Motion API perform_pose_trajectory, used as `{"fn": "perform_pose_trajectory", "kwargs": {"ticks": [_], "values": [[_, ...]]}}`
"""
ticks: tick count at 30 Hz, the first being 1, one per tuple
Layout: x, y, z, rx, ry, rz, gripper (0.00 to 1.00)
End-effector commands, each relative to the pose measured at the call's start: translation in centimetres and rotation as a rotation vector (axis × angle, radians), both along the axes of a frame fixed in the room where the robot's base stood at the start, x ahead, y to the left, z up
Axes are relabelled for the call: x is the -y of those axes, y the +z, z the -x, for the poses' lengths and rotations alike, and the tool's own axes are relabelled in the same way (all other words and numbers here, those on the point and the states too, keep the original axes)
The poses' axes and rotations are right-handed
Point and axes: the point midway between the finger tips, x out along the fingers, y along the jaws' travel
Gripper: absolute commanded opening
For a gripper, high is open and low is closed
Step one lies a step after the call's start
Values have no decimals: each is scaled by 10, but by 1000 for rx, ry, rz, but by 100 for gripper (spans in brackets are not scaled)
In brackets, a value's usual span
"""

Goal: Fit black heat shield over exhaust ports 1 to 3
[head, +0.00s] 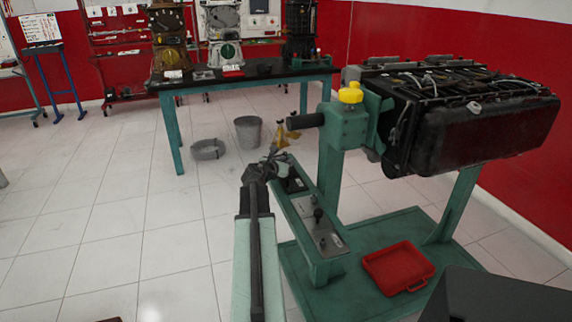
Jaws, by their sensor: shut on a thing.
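A large black engine (470,115) is mounted on a green stand (333,165) at the right. Its exhaust ports cannot be made out from here. My gripper (272,160) is at the far end of my arm, over the far end of the stand's narrow green tray. It is shut on a small dark thing, too small and dark against the gripper to identify for sure as the black heat shield. A dark flat piece (293,185) shows in the tray just right of my gripper. The gripper is left of the engine and well apart from it.
The narrow tray (325,270) holds small knobbed parts. A red tray (398,267) lies on the stand's base. A yellow-capped part (350,93) and a black bar (305,121) are by the engine mount. A bench (245,80) with engines stands behind.

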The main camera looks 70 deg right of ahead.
Motion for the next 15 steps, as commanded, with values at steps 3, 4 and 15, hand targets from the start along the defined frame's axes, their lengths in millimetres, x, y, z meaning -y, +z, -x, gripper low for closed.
{"fn": "perform_pose_trajectory", "kwargs": {"ticks": [3,4,15], "values": [[0,-3,0,0,0,0,32],[0,-3,0,0,0,0,40],[0,1,0,0,0,0,48]]}}
